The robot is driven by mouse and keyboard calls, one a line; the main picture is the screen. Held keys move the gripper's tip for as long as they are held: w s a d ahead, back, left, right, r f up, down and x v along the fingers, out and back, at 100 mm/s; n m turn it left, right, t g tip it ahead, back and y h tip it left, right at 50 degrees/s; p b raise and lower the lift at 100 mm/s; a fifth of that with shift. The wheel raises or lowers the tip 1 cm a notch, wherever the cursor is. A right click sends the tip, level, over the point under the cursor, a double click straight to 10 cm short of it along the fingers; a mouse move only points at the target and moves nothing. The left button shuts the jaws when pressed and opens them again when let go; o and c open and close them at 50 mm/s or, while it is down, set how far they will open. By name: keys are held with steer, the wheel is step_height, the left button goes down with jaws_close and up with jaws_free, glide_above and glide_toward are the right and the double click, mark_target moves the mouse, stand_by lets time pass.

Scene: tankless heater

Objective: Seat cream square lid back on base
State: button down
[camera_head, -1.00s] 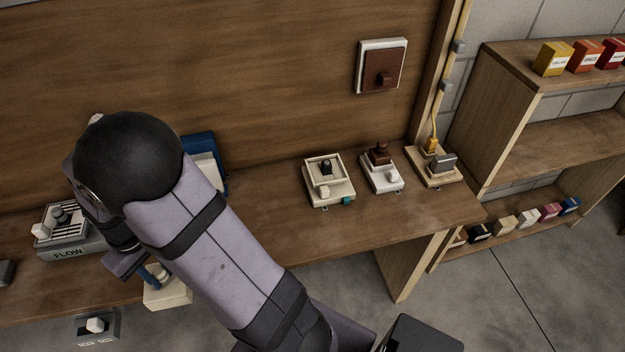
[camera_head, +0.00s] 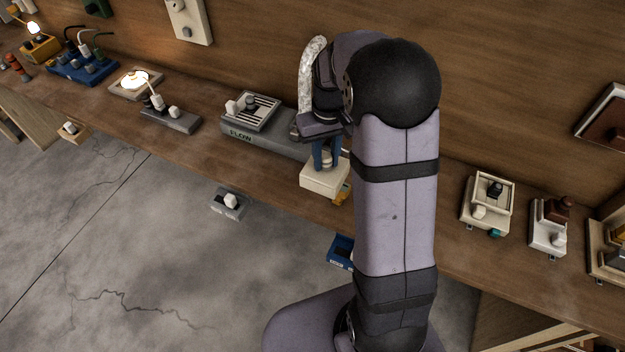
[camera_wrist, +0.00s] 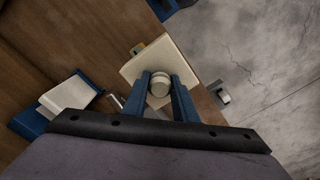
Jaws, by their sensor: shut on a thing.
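The cream square lid (camera_head: 325,180) has a round knob on top and is near the front part of the wooden bench, right of the grey FLOW unit. My gripper (camera_head: 327,150) points down with its blue fingers shut on the knob. In the wrist view, the fingers of my gripper (camera_wrist: 162,88) flank the round knob, and the lid (camera_wrist: 150,65) spreads out beyond them. A small orange part (camera_head: 342,197) shows at the lid's edge. The base cannot be made out for certain. What lies under the lid is hidden, and I cannot tell whether it touches anything.
The grey FLOW unit (camera_head: 262,125) stands close left of the lid. A blue box with a cream plate (camera_wrist: 68,98) lies left in the wrist view. Cream units (camera_head: 487,205) stand right.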

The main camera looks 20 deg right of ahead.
steer(key=d+r+m+p, duration=0.3)
steer(key=d+m+p, duration=0.5)
steer(key=d, duration=2.1)
steer(key=s+d+m+p, duration=0.2)
steer(key=s+d+m, duration=0.7)
steer(key=s+d, duration=0.8)
steer(key=shift+d+f+m+p, duration=0.15)
steer(key=shift+d+m+p, duration=0.2)
steer(key=shift+d, duration=0.35)
steer(key=shift+a, duration=0.1)
steer(key=shift+f+b, duration=1.7)
steer(key=shift+f, duration=0.8)
steer(key=shift+f, duration=0.15)
